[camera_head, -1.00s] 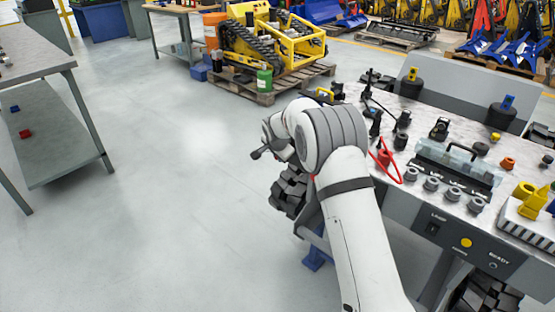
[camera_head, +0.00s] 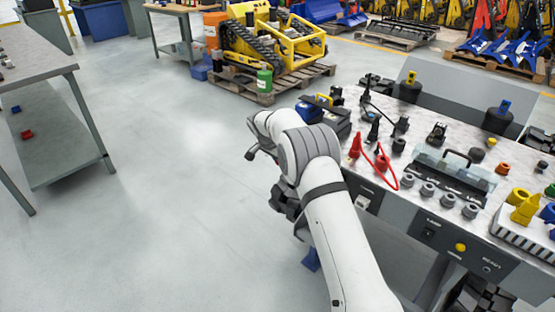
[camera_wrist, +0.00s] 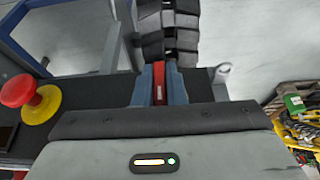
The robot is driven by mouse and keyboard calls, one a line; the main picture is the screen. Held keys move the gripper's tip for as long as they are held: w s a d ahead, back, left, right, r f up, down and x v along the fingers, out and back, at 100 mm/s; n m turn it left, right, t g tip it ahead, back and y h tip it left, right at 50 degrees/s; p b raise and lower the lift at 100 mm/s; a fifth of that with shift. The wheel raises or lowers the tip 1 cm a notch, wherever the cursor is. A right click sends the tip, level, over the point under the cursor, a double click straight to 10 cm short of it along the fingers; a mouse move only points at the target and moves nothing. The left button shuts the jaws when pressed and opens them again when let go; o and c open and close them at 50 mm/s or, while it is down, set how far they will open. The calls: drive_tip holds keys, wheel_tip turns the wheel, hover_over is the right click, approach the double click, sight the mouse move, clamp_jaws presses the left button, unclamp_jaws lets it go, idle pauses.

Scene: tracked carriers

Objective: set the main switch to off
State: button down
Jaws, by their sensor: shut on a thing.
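In the wrist view my gripper (camera_wrist: 160,87) has its two blue-grey fingers closed on a narrow red handle (camera_wrist: 160,75). The handle lies between the fingers at the dark front panel (camera_wrist: 95,92). I take it to be the main switch's handle, but its base and position marks are hidden by the gripper. A red button on a yellow collar (camera_wrist: 20,90) sits on the same panel to the left, apart from the fingers. In the head view my arm hides the gripper and the handle.
The bench top (camera_head: 420,125) holds a red lead (camera_head: 385,165), a clear-covered block (camera_head: 447,172) and several plugs. Its front has a yellow button (camera_head: 460,247). A black track (camera_wrist: 167,30) lies beyond the fingers. Open floor (camera_head: 170,200) is at left, with a grey table (camera_head: 40,65).

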drive_tip(key=shift+a+r, duration=0.15)
drive_tip(key=c, duration=1.5)
unclamp_jaws()
drive_tip(key=v, duration=0.7)
drive_tip(key=shift+s+r, duration=0.15)
drive_tip(key=shift+r, duration=0.15)
